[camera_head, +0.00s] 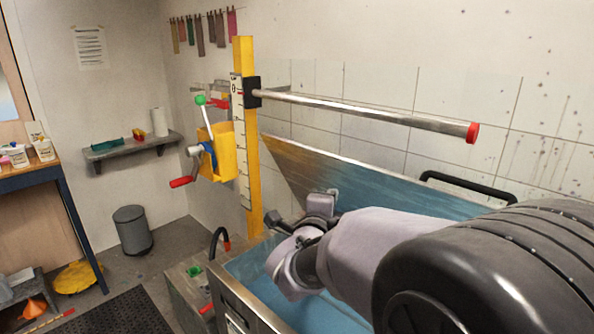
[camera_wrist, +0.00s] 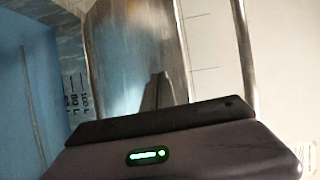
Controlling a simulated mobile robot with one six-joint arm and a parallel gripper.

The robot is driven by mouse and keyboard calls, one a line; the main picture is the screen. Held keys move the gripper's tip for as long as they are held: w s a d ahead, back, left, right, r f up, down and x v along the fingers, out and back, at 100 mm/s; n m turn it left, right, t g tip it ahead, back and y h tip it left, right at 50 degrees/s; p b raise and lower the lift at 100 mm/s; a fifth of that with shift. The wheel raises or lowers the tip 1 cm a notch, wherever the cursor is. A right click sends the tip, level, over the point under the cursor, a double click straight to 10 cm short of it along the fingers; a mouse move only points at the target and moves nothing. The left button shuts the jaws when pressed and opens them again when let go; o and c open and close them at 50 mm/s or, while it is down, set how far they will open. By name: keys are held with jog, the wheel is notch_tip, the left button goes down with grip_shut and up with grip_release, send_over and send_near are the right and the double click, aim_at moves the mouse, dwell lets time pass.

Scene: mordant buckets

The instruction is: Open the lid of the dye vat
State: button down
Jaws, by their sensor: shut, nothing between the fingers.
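The dye vat (camera_head: 232,302) is a metal tub with a blue interior at the lower middle of the head view. Its lid (camera_head: 345,175) stands raised and tilted at the back, its inner face stained blue and brown. A black bar handle (camera_head: 468,187) shows at the lid's upper edge. My gripper (camera_head: 272,221) is over the vat, in front of the lid's lower left part; whether it touches the lid is unclear. In the wrist view its fingers (camera_wrist: 157,92) are together and empty, before a shiny metal panel. Blue wall with volume marks (camera_wrist: 72,90) shows at left.
A yellow post (camera_head: 246,130) with a winch crank (camera_head: 182,182) stands left of the vat. A metal bar (camera_head: 370,109) with a red end reaches right from it, above the lid. A grey bin (camera_head: 132,230) and wall shelf (camera_head: 130,147) are further left.

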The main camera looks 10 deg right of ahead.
jog(key=w+d+f+m+h, duration=0.1)
jog(key=d+f+m+h, duration=0.1)
jog(key=m+h, duration=0.15)
jog(key=m+h+p, duration=0.2)
jog(key=h, duration=0.6)
send_near(359, 168)
jog(key=shift+g, duration=0.4)
jog(key=p+x, duration=0.4)
jog(key=x, duration=0.2)
jog(key=shift+w+d+r+p, duration=0.15)
jog(key=shift+r+p, duration=0.2)
jog(key=shift+r, duration=0.1)
jog(key=w+d+r+y+b, duration=0.1)
jog(key=w+d+r+b, duration=0.3)
jog(key=d, duration=0.3)
jog(key=shift+w+r+g+b, duration=0.35)
jog(key=shift+w+b, duration=0.15)
jog(key=shift+w, duration=0.2)
jog(key=shift+y, duration=0.25)
